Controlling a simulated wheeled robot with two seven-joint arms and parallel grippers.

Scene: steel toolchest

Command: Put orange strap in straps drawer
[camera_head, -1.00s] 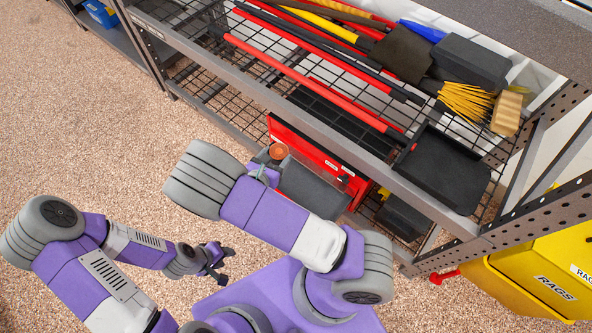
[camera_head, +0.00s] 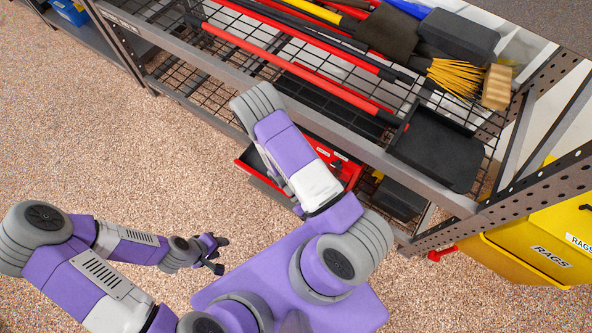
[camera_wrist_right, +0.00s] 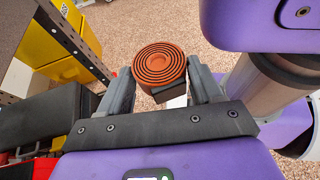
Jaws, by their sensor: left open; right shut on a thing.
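The orange strap (camera_wrist_right: 160,66) is a tight coil with dark spiral lines, held between the two grey fingers of my right gripper (camera_wrist_right: 158,82) in the right wrist view. In the head view my right arm hides the right gripper and the strap. My left gripper (camera_head: 219,255) is open and empty, low over the floor.
The rack edge (camera_head: 270,95) is close to my right arm. A yellow rags bin (camera_head: 530,262) stands at right. The floor at left is clear.

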